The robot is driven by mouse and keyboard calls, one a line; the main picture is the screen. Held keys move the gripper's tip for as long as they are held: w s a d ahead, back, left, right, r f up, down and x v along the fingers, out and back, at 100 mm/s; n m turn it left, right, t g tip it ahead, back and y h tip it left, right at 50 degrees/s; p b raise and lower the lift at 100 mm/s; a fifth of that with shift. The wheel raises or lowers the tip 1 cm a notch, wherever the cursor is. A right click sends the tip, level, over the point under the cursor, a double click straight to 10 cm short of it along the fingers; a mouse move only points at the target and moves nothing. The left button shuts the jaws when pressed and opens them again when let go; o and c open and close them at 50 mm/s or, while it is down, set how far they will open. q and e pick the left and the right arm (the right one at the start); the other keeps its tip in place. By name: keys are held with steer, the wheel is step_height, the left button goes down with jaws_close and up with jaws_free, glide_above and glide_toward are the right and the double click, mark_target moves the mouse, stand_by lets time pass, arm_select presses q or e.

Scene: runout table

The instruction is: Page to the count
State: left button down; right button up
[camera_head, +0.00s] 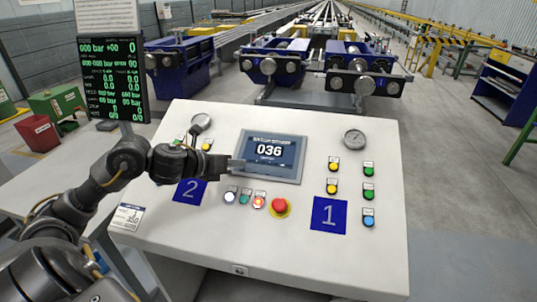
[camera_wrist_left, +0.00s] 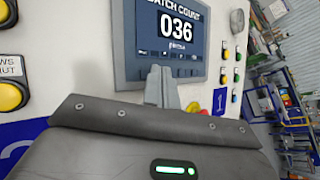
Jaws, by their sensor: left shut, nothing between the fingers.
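The console screen (camera_head: 269,155) is lit and reads 036. In the left wrist view the screen (camera_wrist_left: 172,40) shows the heading "BATCH COUNT", partly cut off, above 036. My left gripper (camera_head: 236,165) is shut and empty, with its fingertips at the lower left edge of the screen. In the left wrist view the fingers (camera_wrist_left: 162,85) reach up to the screen's lower bezel. I cannot tell whether they touch it. My right gripper is not in view.
Below the screen are a white button (camera_head: 229,198), a lit red-orange button (camera_head: 259,202) and a red emergency stop (camera_head: 279,206). A dark data display (camera_head: 113,78) stands at the back left.

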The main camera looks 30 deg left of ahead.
arm_select(q)
steer(key=shift+s+r+p, duration=0.2)
steer(key=shift+r+p, duration=0.2)
steer(key=shift+r, duration=0.1)
steer(key=r+p, duration=0.1)
steer(key=s+r+p, duration=0.1)
steer(key=r, duration=0.1)
steer(key=s+d+r+p, duration=0.1)
steer(key=shift+r, duration=0.25)
steer(key=shift+a, duration=0.1)
stand_by(0.7)
